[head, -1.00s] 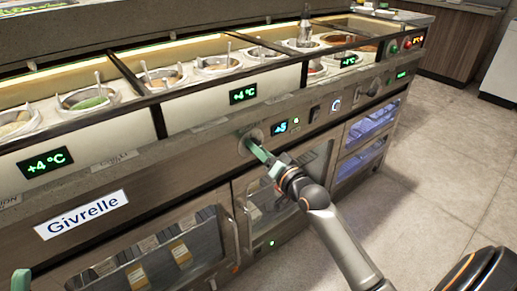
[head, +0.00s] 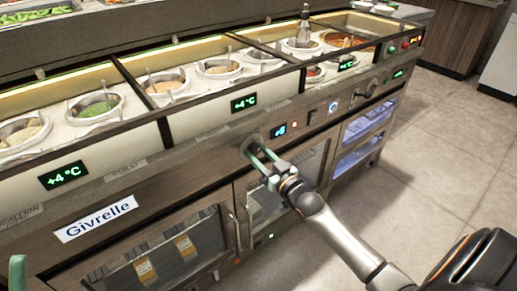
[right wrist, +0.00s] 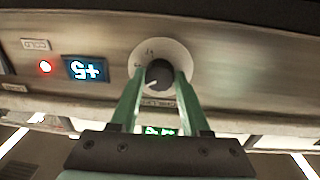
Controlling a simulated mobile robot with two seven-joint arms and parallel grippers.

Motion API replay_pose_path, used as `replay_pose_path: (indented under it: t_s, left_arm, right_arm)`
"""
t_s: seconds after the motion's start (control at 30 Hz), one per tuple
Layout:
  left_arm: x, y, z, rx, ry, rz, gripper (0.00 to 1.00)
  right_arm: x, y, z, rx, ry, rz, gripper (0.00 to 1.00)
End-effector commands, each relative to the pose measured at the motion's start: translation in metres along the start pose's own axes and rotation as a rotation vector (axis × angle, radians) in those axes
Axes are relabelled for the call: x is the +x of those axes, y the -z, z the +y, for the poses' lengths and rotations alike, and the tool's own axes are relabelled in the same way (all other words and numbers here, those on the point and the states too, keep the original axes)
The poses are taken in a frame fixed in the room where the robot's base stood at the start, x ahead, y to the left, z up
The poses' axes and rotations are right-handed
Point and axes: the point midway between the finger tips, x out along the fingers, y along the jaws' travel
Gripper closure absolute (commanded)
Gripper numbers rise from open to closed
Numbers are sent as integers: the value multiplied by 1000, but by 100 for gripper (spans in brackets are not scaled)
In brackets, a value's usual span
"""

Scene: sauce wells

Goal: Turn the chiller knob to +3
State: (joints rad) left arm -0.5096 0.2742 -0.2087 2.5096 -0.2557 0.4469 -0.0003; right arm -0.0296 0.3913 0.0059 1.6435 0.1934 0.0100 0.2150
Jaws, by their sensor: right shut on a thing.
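The chiller knob (right wrist: 159,74) is a dark round knob on a pale dial plate, with a light pointer mark. My right gripper (right wrist: 157,92) is shut on it, one green finger on each side. In the head view the right gripper (head: 257,152) reaches the front panel and mostly covers the knob. The small blue display (right wrist: 86,69) beside the knob reads +5, upside down in the wrist view; it also shows in the head view (head: 279,130). A red light (right wrist: 45,67) glows beside it.
Sauce wells with spoons line the counter above the panel (head: 190,140), with green +4 °C displays (head: 243,103). Glass doors (head: 190,250) lie below. The floor (head: 440,170) at right is clear.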

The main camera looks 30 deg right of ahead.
Motion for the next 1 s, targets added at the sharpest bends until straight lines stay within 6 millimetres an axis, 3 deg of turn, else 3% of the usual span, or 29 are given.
replay_pose_path:
  t_s: [0.07,0.13,0.3,0.8,0.83,1.0]
  left_arm:
    - [3,1,-3,0,6,-6,50]
    - [-2,-21,-2,-18,13,-90,50]
    - [-6,-39,0,-41,16,-163,50]
    - [-7,-45,1,-50,16,-190,50]
    - [-7,-45,1,-50,16,-190,50]
    - [-7,-45,1,-50,16,-190,50]
  right_arm:
    - [0,1,0,-39,2,1,100]
    - [0,1,0,-67,3,4,100]
    - [0,1,0,-109,5,6,100]
    - [0,0,0,-127,6,8,100]
    - [0,0,0,-127,6,8,52]
    - [0,0,0,-126,6,8,32]
